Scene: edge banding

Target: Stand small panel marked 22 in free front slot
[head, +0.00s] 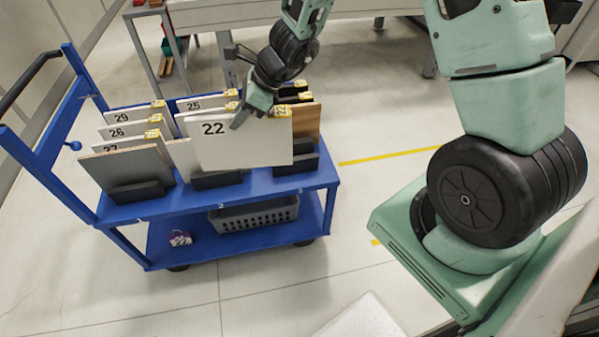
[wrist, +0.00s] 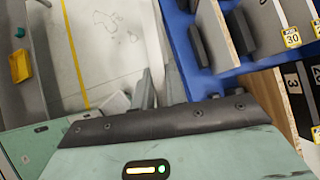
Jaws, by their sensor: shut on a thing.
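The small white panel marked 22 (head: 235,146) is in the head view, raised over the middle front of the blue cart and slightly tilted. My gripper (head: 250,109) is shut on its top edge, beside the yellow tag at its upper right corner. Black slot holders stand along the cart's front: left (head: 137,191), middle (head: 217,179) and right (head: 296,165). The left one holds a grey-faced panel (head: 127,168). The panel hides part of the middle and right holders' surroundings, so I cannot tell whether its lower edge touches a holder. In the wrist view the fingertips are unclear.
Panels marked 29 (head: 136,118), 26 (head: 133,130) and 25 (head: 203,103) stand behind. A brown wood-edged panel (head: 307,120) stands at the right. A grey crate (head: 254,215) and small purple box (head: 180,238) occupy the lower shelf.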

